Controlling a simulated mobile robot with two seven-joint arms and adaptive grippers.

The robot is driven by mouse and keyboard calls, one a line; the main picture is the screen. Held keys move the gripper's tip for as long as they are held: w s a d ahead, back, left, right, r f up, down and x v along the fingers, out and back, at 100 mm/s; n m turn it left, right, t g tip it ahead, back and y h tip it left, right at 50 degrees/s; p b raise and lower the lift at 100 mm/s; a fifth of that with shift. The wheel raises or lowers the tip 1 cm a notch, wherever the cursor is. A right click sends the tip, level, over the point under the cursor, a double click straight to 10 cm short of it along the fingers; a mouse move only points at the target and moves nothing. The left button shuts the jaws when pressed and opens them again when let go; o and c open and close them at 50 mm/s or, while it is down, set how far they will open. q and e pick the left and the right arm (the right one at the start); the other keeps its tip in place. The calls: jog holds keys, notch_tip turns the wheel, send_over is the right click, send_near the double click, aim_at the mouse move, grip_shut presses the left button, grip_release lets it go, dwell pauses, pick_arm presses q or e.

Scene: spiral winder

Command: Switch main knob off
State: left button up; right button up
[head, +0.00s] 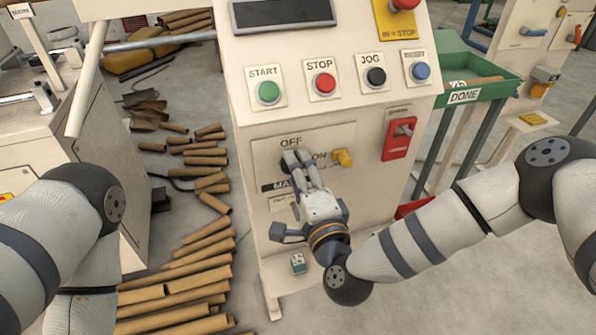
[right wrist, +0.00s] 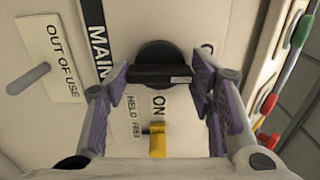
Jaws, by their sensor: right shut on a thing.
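The black main knob (right wrist: 160,56) is on the front of the cream control panel (head: 250,140). In the head view the knob (head: 284,164) is mostly hidden by my right gripper (head: 298,157), below the word OFF. In the right wrist view, the right gripper (right wrist: 160,82) is shut on the knob's raised bar, one finger at each end. The bar lies level across that picture, with a small pale mark near its right end. The word ON is below it there. My left gripper is out of view; only its arm shows at the left.
A yellow knob (head: 343,158) is right of the gripper, with a red switch plate (head: 398,138) beyond it. START, STOP and JOG buttons are above. An OUT OF USE plate (right wrist: 52,62) with a grey peg is nearby. Cardboard tubes (head: 190,275) cover the floor at left.

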dwell(0.4)
jog(key=o, duration=1.2)
jog(key=shift+c, duration=0.2)
jog(key=v, duration=1.2)
jog(key=shift+s+n, duration=0.1)
jog(key=shift+n, duration=0.2)
